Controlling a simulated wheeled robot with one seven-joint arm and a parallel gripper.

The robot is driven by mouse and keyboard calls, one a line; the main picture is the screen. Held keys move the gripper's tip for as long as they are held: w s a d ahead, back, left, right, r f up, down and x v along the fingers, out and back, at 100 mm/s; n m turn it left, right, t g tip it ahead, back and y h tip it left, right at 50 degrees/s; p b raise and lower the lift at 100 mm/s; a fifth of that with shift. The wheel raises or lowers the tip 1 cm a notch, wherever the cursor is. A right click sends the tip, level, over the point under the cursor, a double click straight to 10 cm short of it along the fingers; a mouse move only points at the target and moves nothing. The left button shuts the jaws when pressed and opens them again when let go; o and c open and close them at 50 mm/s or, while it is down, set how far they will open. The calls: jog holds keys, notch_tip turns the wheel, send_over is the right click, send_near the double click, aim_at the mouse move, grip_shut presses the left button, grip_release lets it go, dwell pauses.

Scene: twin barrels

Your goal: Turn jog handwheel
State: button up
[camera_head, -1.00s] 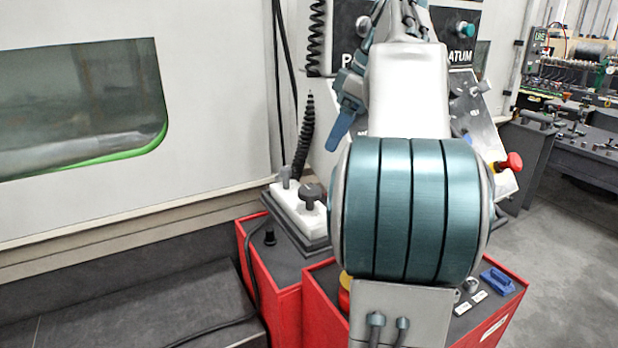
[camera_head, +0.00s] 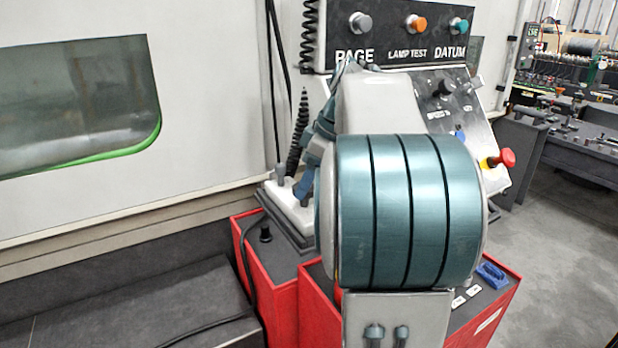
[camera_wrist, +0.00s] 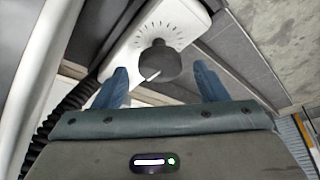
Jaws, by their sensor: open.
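The fingers appear short of the knob, with no contact visible. In the head view the white pendant (camera_head: 283,208) lies left of my arm. A blue finger (camera_head: 303,187) hangs over it, and the knob is mostly hidden there.
A control panel (camera_head: 392,42) with PAGE, LAMP TEST and DATUM buttons stands behind my arm. A red knob (camera_head: 503,158) sticks out at right. Red-sided boxes (camera_head: 272,290) stand below the pendant. A coiled black cable (camera_head: 298,130) rises behind it. Open floor (camera_head: 570,260) lies right.

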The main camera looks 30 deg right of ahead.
jog(key=shift+w+a+f, duration=0.1)
jog(key=shift+f, duration=0.25)
jog(key=c, duration=1)
